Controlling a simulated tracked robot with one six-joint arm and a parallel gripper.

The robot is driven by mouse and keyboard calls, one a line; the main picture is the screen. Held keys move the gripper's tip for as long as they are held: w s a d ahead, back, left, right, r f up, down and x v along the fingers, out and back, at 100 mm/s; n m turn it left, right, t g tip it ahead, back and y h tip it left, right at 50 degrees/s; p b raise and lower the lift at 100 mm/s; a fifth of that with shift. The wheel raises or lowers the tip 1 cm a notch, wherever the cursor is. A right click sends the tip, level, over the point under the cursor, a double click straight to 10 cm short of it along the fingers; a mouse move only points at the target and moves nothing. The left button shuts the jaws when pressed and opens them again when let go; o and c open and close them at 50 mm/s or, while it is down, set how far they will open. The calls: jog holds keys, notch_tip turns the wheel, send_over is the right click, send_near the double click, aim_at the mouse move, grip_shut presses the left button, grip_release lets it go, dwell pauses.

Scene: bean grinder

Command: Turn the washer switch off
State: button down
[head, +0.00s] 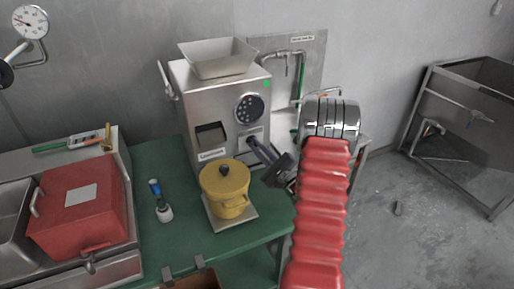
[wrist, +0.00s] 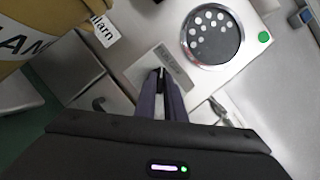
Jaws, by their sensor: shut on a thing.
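The switch (wrist: 161,80) is a small dark piece on a pale label plate (wrist: 176,62) on the grinder's front, below the round perforated disc. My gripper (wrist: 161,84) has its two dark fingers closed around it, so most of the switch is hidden. In the head view my gripper (head: 252,144) reaches from the right to the front of the grey metal grinder (head: 226,118), and its fingertips are at the label plate. The switch itself cannot be made out there, and I cannot tell its position or read its label.
A yellow lidded pot (head: 226,192) stands on a plate before the grinder, close left of my gripper. A red box (head: 82,208) sits at the left, and a blue-handled tool (head: 158,196) lies on the green table (head: 160,255). A metal sink stand (head: 465,120) is at the right.

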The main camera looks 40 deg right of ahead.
jog(key=m+h, duration=0.2)
jog(key=m, duration=0.2)
jog(key=m+h, duration=0.2)
jog(key=m, duration=0.2)
jog(key=m+h, duration=0.1)
jog(key=m, duration=0.3)
jog(key=shift+a+f+h, duration=0.4)
jog(key=shift+m, duration=0.3)
jog(key=c, duration=1.8)
grip_release()
jog(key=shift+r, duration=0.1)
jog(key=shift+c, duration=0.2)
jog(key=shift+d, duration=0.1)
